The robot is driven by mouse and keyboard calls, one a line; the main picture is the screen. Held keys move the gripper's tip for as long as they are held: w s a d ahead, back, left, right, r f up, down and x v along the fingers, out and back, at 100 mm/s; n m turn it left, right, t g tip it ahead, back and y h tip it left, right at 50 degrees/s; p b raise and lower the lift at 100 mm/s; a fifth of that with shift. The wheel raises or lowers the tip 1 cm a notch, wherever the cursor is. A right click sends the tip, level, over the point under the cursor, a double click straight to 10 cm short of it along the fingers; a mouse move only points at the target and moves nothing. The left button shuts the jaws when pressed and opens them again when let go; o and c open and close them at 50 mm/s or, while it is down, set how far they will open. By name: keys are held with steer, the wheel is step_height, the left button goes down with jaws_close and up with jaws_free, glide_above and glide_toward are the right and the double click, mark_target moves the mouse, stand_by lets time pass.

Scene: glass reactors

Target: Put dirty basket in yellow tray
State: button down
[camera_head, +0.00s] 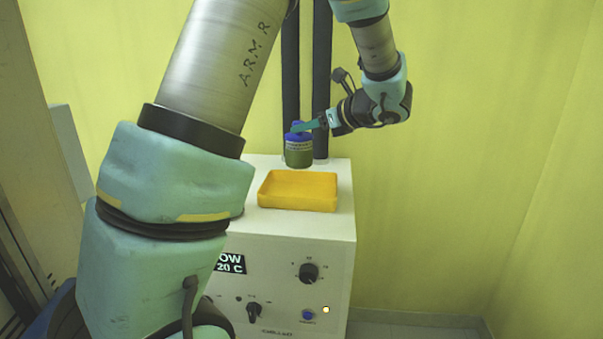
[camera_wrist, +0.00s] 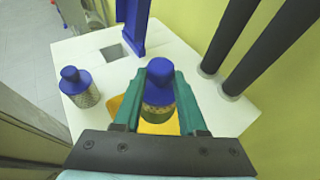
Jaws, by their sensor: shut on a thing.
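A basket (camera_head: 299,154) with a blue top and a greenish body hangs upright in my gripper (camera_head: 312,126). In the wrist view, the green fingers of my gripper (camera_wrist: 160,78) close on both sides of the basket (camera_wrist: 158,96), around its blue upper part. The yellow tray (camera_head: 298,190) lies on the white machine and looks empty in the head view. In the wrist view, the tray (camera_wrist: 156,128) shows below the basket, mostly hidden by it and the fingers. The basket is apart from the tray, at or above its far edge.
A second blue-topped mesh basket (camera_wrist: 76,88) stands on the white machine top (camera_wrist: 92,48), left of the tray. A blue upright (camera_wrist: 133,22) stands beside a square opening (camera_wrist: 112,52). Two black columns (camera_wrist: 232,38) rise behind the tray. A yellow wall (camera_head: 450,120) is right.

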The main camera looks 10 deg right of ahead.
mark_target(308, 159)
step_height(308, 159, down, 8)
steer(key=shift+f+p, duration=0.1)
steer(key=shift+p, duration=0.55)
steer(key=shift+f, duration=0.2)
steer(key=shift+c, duration=2.3)
jaws_free()
